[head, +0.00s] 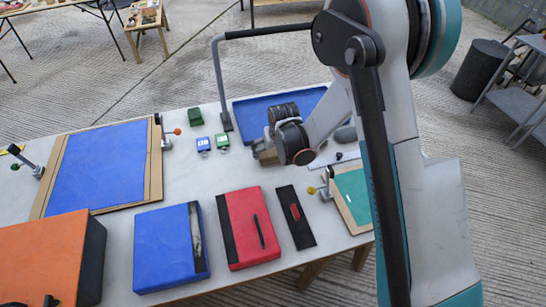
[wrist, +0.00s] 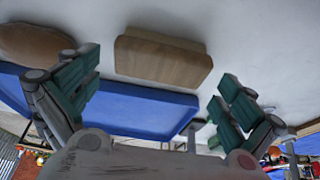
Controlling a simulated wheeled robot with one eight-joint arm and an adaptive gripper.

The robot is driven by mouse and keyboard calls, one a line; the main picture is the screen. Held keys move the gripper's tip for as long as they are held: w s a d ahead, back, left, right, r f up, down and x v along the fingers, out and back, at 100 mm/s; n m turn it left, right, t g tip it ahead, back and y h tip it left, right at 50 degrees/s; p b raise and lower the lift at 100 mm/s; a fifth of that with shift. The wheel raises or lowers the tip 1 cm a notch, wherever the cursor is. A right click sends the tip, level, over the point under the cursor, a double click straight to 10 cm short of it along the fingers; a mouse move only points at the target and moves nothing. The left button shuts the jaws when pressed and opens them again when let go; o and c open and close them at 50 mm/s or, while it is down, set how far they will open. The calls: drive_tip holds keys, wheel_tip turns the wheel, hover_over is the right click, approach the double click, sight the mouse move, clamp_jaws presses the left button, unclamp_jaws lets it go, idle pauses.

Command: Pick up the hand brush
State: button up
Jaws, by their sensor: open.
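A light-brown wooden block with rounded corners (wrist: 162,60), which may be the hand brush, lies on the pale tabletop in the wrist view. No bristles or handle can be made out. My gripper (wrist: 158,98) is open and empty, its green-padded fingers spread left and right, with the block ahead of the gap between them and apart from both. In the head view my wrist hides most of the gripper and the table spot under it, so the brush cannot be clearly told there.
A blue tray (head: 248,118) lies right behind my wrist; it also shows in the wrist view (wrist: 150,112). A brown rounded object (wrist: 35,43) is nearby. Blue (head: 165,248) and red (head: 240,200) cases and a black strip (head: 288,205) lie in front.

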sight(273, 151)
drive_tip(key=b+x, duration=0.1)
drive_tip(key=x, duration=0.3)
drive_tip(key=shift+w+a, duration=0.1)
drive_tip(key=shift+w, duration=0.05)
drive_tip(key=shift+r, duration=0.1)
drive_tip(key=shift+c, duration=0.6)
drive_tip(key=c, duration=0.7)
drive_tip(key=shift+r, duration=0.1)
wheel_tip(273, 151, up, 20)
drive_tip(key=p, duration=0.5)
drive_tip(key=shift+p, duration=0.35)
